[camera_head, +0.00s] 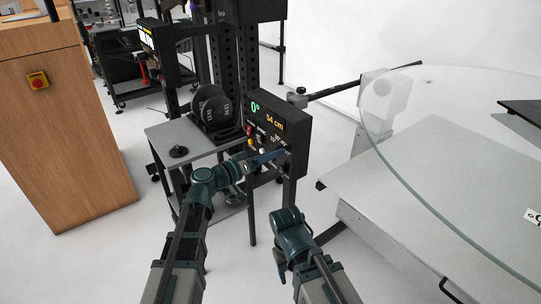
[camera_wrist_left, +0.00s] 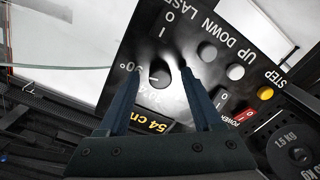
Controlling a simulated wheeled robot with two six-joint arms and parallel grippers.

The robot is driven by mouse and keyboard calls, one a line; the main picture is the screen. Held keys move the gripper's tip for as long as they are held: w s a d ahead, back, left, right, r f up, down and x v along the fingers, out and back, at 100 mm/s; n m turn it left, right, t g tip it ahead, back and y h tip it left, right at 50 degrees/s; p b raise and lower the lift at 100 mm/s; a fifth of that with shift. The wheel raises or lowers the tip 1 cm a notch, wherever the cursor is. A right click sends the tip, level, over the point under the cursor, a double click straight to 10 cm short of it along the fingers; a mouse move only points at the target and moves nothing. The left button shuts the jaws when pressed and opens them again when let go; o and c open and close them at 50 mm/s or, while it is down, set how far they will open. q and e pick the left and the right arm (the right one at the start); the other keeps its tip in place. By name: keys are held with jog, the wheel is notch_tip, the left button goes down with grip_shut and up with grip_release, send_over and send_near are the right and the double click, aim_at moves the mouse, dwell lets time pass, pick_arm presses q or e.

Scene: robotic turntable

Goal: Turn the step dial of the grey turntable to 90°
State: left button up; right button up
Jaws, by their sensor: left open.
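The black control panel (camera_head: 265,118) of the turntable shows 0° and 54 cm in the head view. In the left wrist view the panel (camera_wrist_left: 150,45) fills the middle, tilted. The dark round step dial (camera_wrist_left: 159,73) sits between my left fingertips, with 90° printed beside it. My left gripper (camera_wrist_left: 160,78) is open, one finger on each side of the dial; I cannot tell whether they touch it. In the head view my left gripper (camera_head: 283,155) reaches the panel's lower right and hides the dial. My right arm (camera_head: 290,235) is low in front; its fingers are not clear.
The turntable's glass disc (camera_head: 450,110) spreads over the right side above a pale base. White buttons, a yellow STEP button (camera_wrist_left: 265,92) and a red power switch (camera_wrist_left: 243,114) are close by. Weights (camera_head: 212,108) rest on a grey stand; a wooden cabinet (camera_head: 70,120) stands left.

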pick_arm(q)
jog(key=v, duration=1.3)
jog(key=shift+s+a, duration=0.2)
jog(key=shift+a, duration=0.15)
jog(key=s+d+f+m+g+y, duration=0.1)
jog(key=s+d+f+g+y, duration=0.1)
jog(key=s+d+f+g, duration=0.4)
jog(key=s+d+f+m+g+y, duration=0.1)
jog(key=s+d+f+g+y, duration=0.2)
jog(key=f, duration=0.4)
jog(key=s+a+f+n+g+y, duration=0.2)
jog(key=s+a+f+y, duration=0.2)
jog(key=s+f+y, duration=0.5)
notch_tip(320, 180, up, 30)
jog(key=y+p, duration=0.1)
jog(key=p, duration=2.9)
jog(key=shift+r, duration=0.2)
